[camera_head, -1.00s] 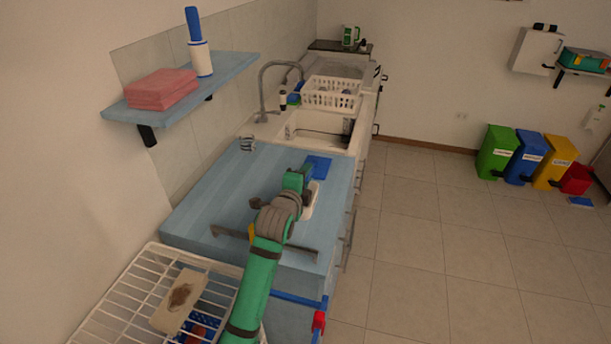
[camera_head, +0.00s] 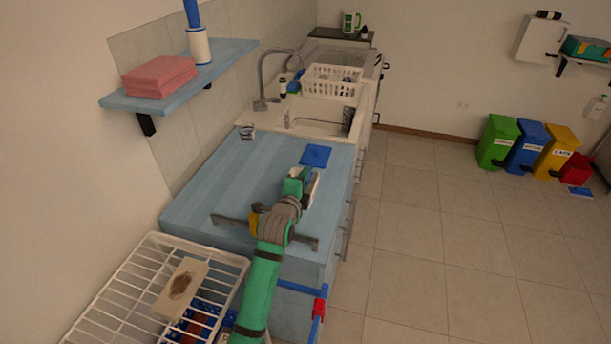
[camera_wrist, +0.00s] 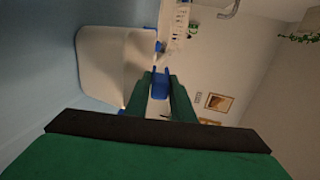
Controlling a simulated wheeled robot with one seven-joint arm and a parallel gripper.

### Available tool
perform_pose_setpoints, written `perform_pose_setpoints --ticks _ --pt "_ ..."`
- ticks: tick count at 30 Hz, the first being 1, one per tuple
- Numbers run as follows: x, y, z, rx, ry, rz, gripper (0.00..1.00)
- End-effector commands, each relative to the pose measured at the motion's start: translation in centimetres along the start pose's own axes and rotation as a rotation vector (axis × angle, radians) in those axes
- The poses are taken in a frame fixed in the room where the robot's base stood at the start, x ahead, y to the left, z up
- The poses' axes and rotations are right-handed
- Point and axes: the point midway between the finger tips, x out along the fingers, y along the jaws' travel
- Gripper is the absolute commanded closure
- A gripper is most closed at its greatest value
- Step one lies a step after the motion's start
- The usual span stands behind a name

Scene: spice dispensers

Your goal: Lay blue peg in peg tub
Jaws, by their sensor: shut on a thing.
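My gripper (camera_head: 296,183) is low over the light blue counter in the head view. In the wrist view, my gripper (camera_wrist: 160,88) is shut on a small blue thing, which I take to be the blue peg (camera_wrist: 160,82), between its green fingers. The peg cannot be made out in the head view. A pale, rounded tub-like thing (camera_wrist: 108,62) is beside the fingers in the wrist view; it seems to be the white thing (camera_head: 312,188) just right of my gripper. I cannot tell for sure that this is the peg tub, nor see its inside clearly.
A flat blue square (camera_head: 316,155) lies on the counter (camera_head: 225,185) beyond my gripper. The sink (camera_head: 320,122) and white basket (camera_head: 332,81) are farther back. A wire rack (camera_head: 115,300) stands at the front left. The counter's left half is mostly clear.

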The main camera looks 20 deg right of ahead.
Motion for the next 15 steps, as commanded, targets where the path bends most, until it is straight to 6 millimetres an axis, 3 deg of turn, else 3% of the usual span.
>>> perform_pose_setpoints --ticks 8,9,12,15 --pt "0.18 0.03 -0.53 0.002 0.007 0.0 0.91" --pt "0.19 0.03 -0.55 0.002 0.007 0.0 0.76" --pt "0.16 0.03 -0.45 0.002 0.006 0.0 0.56" --pt "0.11 0.07 -0.27 0.001 0.003 0.0 0.56"
